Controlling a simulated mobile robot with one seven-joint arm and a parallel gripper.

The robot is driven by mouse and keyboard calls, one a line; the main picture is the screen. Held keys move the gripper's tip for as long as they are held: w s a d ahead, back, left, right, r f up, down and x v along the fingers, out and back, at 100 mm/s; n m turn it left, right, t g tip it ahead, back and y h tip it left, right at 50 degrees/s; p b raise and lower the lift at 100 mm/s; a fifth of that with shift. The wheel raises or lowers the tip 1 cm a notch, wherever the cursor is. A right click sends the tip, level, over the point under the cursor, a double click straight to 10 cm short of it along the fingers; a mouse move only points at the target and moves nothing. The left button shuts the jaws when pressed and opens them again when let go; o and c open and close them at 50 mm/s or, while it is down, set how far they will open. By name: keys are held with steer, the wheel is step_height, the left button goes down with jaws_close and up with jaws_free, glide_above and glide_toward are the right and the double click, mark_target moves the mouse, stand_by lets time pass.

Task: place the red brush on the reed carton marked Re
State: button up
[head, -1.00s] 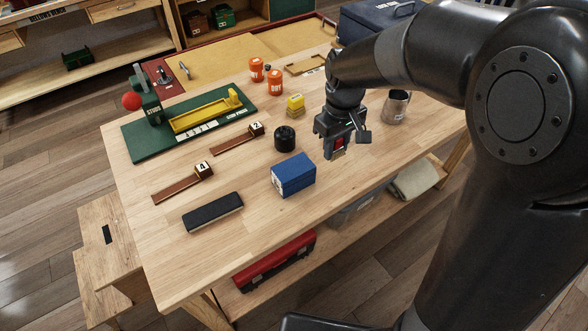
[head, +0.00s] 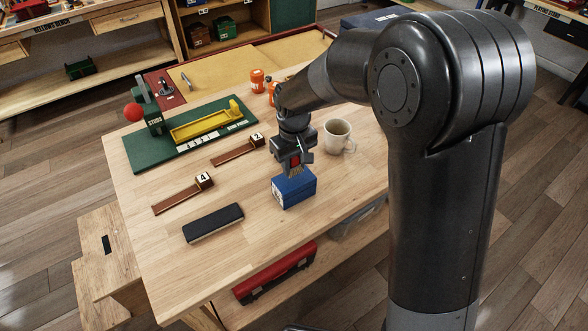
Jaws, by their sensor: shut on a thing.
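The blue carton (head: 295,192) sits on the wooden table right of the table's middle. It has a pale label on its left face, too small to read, so I cannot confirm the mark Re. My gripper (head: 294,162) is just above the carton's far upper edge and points down. It is shut on the red brush (head: 294,158), mostly hidden between the fingers, with pale bristles hanging below. The bristle end overlaps the carton's top in the picture. I cannot tell whether it touches.
A white mug (head: 338,138) stands right of my gripper. A black-topped block (head: 213,223) lies left of the carton. Wooden pieces marked 4 (head: 184,195) and 2 (head: 238,149), a green fixture (head: 188,135) and orange pots (head: 257,81) stand farther off. The near table is clear.

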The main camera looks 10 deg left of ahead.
steer(key=shift+f, duration=1.25)
steer(key=shift+f, duration=0.1)
steer(key=o, duration=1)
steer(key=shift+c, duration=0.2)
